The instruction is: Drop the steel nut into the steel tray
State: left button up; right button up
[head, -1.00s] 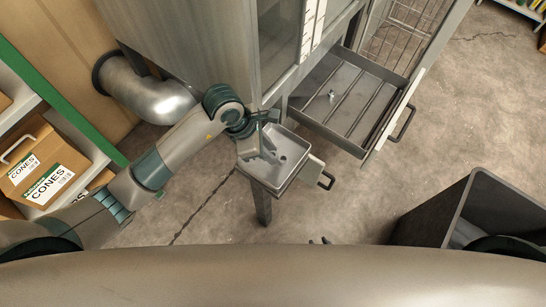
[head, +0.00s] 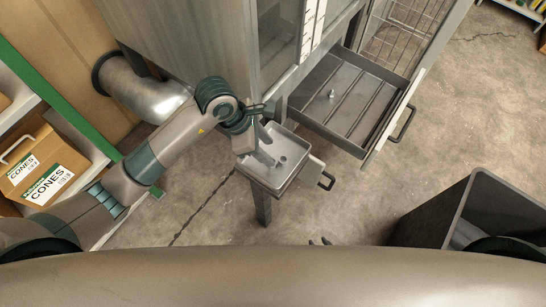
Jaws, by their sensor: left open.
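The small steel tray (head: 268,182) sticks out from the front of the grey cabinet, beside its leg. A small dark round spot (head: 283,160) lies on the tray floor; it may be the steel nut, but it is too small to be sure. My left gripper (head: 266,154) is over the tray, pointing down into it, with its jaws open. I see nothing held between its fingers. Dark fingertips, probably of my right gripper (head: 320,241), show at the bottom middle; the rest is hidden.
A larger open drawer (head: 375,136) with ribs and a small light metal piece (head: 331,94) juts out behind the tray. A dark open bin (head: 434,220) stands at the right. Shelves with cone boxes (head: 45,180) are at the left. The floor between is clear.

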pick_arm(q)
jog(key=b+v, duration=0.1)
jog(key=v, duration=1.4)
jog(key=shift+b, duration=0.35)
pick_arm(e)
jog(key=shift+w+a+r, duration=0.1)
jog(key=shift+w+r, duration=0.05)
jog(key=shift+w, duration=0.35)
jog(key=shift+w+a+r, duration=0.1)
jog(key=shift+w, duration=0.35)
jog(key=shift+w+d, duration=0.1)
jog(key=shift+w+r, duration=0.1)
jog(key=shift+w, duration=0.25)
jog(key=shift+w, duration=0.15)
